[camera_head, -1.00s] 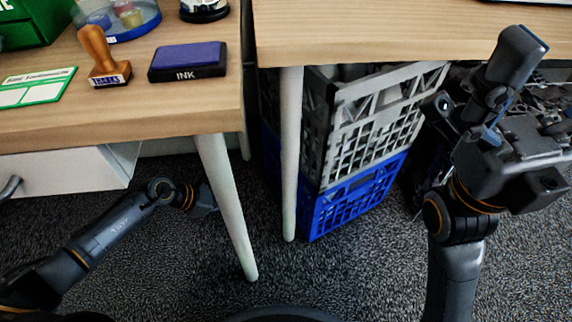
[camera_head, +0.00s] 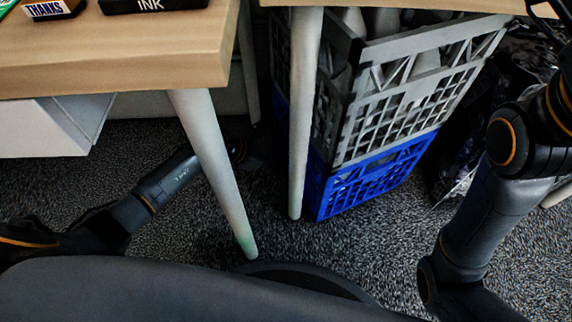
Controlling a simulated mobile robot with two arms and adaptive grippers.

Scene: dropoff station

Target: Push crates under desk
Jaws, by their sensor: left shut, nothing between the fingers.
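A grey crate (camera_head: 404,104) with a lattice wall sits on top of a blue crate (camera_head: 372,180). The stack stands on the carpet under the front edge of the right desk (camera_head: 440,4), just right of its pale leg (camera_head: 304,115). Grey bottle-like shapes show inside the grey crate. My left arm reaches in from the left, behind the left desk's leg. My left gripper (camera_head: 254,152) is dark, partly hidden, shut and empty, left of the crates and not touching their visible front. My right arm stands at the right; its gripper is out of the picture.
A white drawer unit (camera_head: 45,127) hangs at left. Dark clutter (camera_head: 510,95) lies right of the crates.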

